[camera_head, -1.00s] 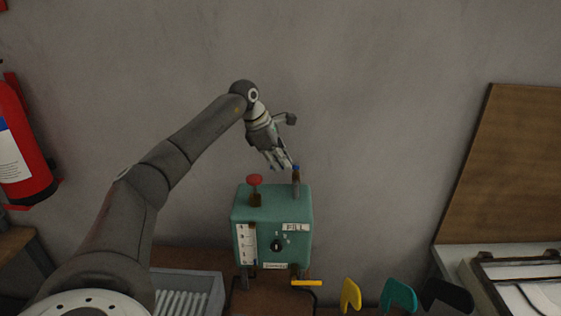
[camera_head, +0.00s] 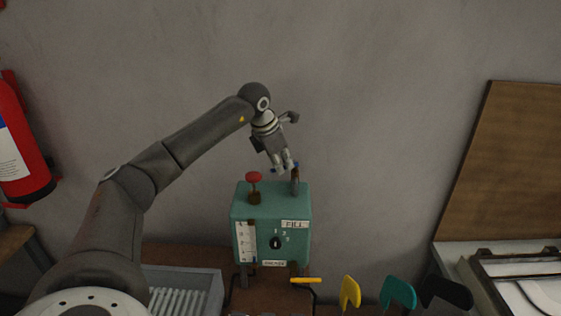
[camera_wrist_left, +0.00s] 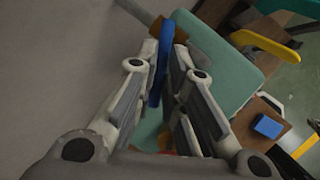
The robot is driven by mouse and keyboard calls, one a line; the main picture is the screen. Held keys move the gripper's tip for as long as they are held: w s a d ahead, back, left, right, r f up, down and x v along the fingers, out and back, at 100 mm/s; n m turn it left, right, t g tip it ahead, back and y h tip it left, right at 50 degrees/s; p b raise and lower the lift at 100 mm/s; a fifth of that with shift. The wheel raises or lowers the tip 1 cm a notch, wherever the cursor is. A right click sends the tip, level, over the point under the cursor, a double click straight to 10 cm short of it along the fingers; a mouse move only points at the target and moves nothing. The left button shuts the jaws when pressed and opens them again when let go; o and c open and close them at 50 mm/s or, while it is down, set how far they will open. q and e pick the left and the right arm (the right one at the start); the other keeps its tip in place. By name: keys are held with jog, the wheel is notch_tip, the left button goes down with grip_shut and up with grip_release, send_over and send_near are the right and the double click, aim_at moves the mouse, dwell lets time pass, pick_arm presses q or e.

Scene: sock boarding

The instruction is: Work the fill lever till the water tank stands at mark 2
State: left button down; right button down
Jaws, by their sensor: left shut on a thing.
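The teal machine box (camera_head: 270,212) stands against the wall, with a FILL label on its front. The fill lever (camera_head: 295,184) rises from its top right, dark with a blue grip. My left gripper (camera_head: 285,168) is at the top of the lever. In the left wrist view the fingers are shut on the lever's blue grip (camera_wrist_left: 160,65). A white gauge (camera_head: 246,242) with marks is on the front left; a little blue shows near its bottom, too small to read exactly. My right gripper is in neither view.
A red mushroom knob (camera_head: 254,177) stands left of the lever. A black dial (camera_head: 275,243) and a yellow handle (camera_head: 306,280) are lower. Yellow, teal and black sock-shaped boards stand to the right. A grey ribbed tray (camera_head: 184,294) lies at the left.

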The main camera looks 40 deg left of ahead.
pick_arm(q)
jog(key=shift+r, duration=0.15)
jog(key=c, duration=1.5)
grip_release()
jog(key=v, duration=1.2)
jog(key=shift+d, duration=0.15)
